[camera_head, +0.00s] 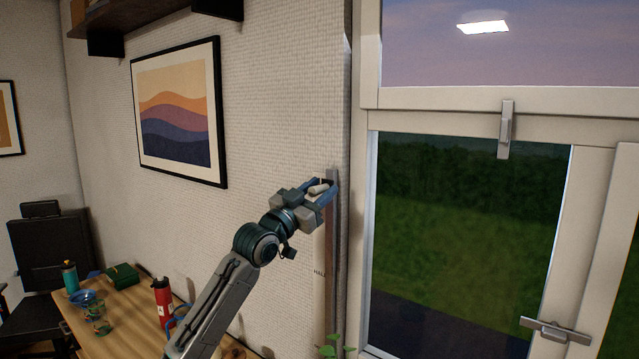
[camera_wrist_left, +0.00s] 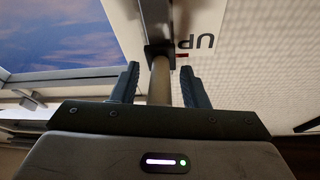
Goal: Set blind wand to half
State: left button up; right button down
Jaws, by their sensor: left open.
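The blind wand (camera_wrist_left: 160,82) is a thin beige rod that shows in the left wrist view, between the two fingers of my left gripper (camera_wrist_left: 159,88). Its far end meets a dark holder on a pale strip marked "UP" (camera_wrist_left: 205,40). In the head view my left gripper (camera_head: 325,188) is at the wall strip (camera_head: 331,260) beside the window, with a short pale piece of the wand (camera_head: 318,188) between its fingers. The fingers stand apart, with gaps on both sides of the wand. Lower on the strip, partly legible lettering appears to read "HALF". My right gripper is out of view.
The window frame (camera_head: 366,230) stands just right of the strip, with metal handles (camera_head: 505,130) farther right. A wooden desk (camera_head: 128,325) at lower left holds a red bottle (camera_head: 163,300), a teal bottle (camera_head: 70,277) and a green box (camera_head: 122,275). A plant (camera_head: 335,348) sits below the strip.

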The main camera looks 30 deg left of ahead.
pick_arm(q)
jog(key=shift+w, duration=0.1)
jog(key=shift+c, duration=0.4)
grip_shut()
notch_tip(320, 180, down, 20)
jog(key=b, duration=1.3)
jog(key=shift+f, duration=0.1)
notch_tip(320, 180, down, 4)
jog(key=b, duration=0.3)
jog(key=shift+f+b, duration=0.35)
jog(key=shift+f, duration=0.15)
jog(key=shift+o, duration=0.4)
grip_release()
jog(key=shift+r, duration=0.1)
